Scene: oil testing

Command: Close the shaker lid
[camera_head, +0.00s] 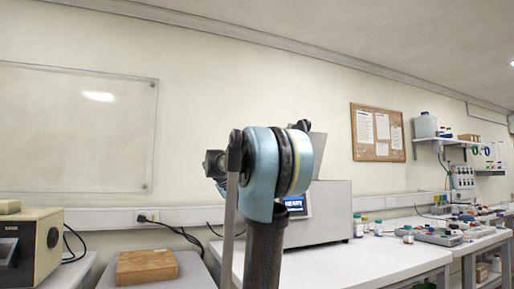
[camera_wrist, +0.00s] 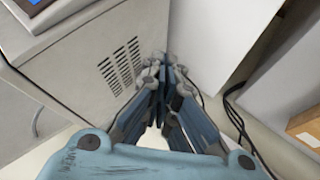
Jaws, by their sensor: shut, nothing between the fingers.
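The shaker (camera_head: 332,212) is a pale grey box with a small lit screen (camera_head: 296,205), standing on the white bench behind my arm. A grey panel (camera_head: 320,147) sticks up above its top and looks like the raised lid; my arm hides much of it. In the wrist view, the vented side of the shaker (camera_wrist: 100,70) fills the upper left. My gripper (camera_wrist: 163,62) is shut and empty, with its fingertips in front of the shaker's side near its rear edge. I cannot tell whether they touch it. The head view does not show the fingers.
A brown wooden block (camera_head: 147,266) lies on a bench at the left, near a beige device (camera_head: 28,250). Black cables (camera_wrist: 236,112) run beside the shaker. Several small bottles (camera_head: 366,226) stand at its right. The front white benchtop (camera_head: 375,257) is clear.

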